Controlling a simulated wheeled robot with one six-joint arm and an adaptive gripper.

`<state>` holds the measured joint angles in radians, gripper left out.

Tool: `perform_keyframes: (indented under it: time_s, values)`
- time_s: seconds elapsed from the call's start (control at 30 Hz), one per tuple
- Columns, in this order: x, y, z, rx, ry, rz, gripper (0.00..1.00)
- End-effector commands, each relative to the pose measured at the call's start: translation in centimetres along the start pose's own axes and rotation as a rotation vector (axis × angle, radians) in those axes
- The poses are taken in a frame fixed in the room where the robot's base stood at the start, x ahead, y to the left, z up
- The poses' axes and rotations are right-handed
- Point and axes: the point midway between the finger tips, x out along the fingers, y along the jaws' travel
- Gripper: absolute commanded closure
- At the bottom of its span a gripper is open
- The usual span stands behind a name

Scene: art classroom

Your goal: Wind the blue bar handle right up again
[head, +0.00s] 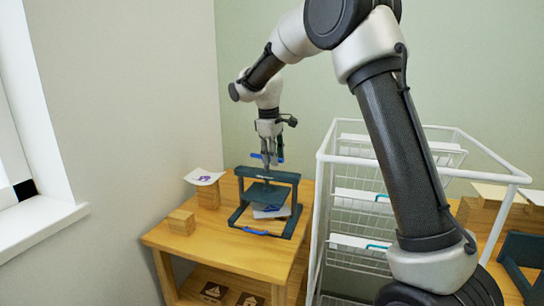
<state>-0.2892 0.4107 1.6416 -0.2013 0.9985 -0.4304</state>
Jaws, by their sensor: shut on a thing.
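A dark teal screw press (292,198) stands on a wooden table. Its flat plate (263,192) hangs inside the frame, below the top crossbar and above the base. A sheet with a purple print (270,211) lies under the plate. The blue bar handle (258,156) is at the top of the press, above the crossbar, partly hidden by my gripper (269,158). My gripper points down from above and is shut on the bar.
Wooden blocks (181,221) stand left of the press; a taller one carries a printed sheet (204,177). A white wire rack (322,190) stands close on the right. The wooden table (220,250) is clear in front. A wall is behind.

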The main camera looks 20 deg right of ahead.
Motion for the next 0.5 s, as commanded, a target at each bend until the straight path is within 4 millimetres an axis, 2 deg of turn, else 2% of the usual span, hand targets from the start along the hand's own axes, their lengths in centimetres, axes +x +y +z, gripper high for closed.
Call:
perform_keyframes:
  time_s: [0.2,0.5]
  values:
    - [0.01,0.39,0.04,-0.107,0.022,0.002,0.94]
    - [0.03,0.53,0.00,-0.169,0.036,0.002,0.94]
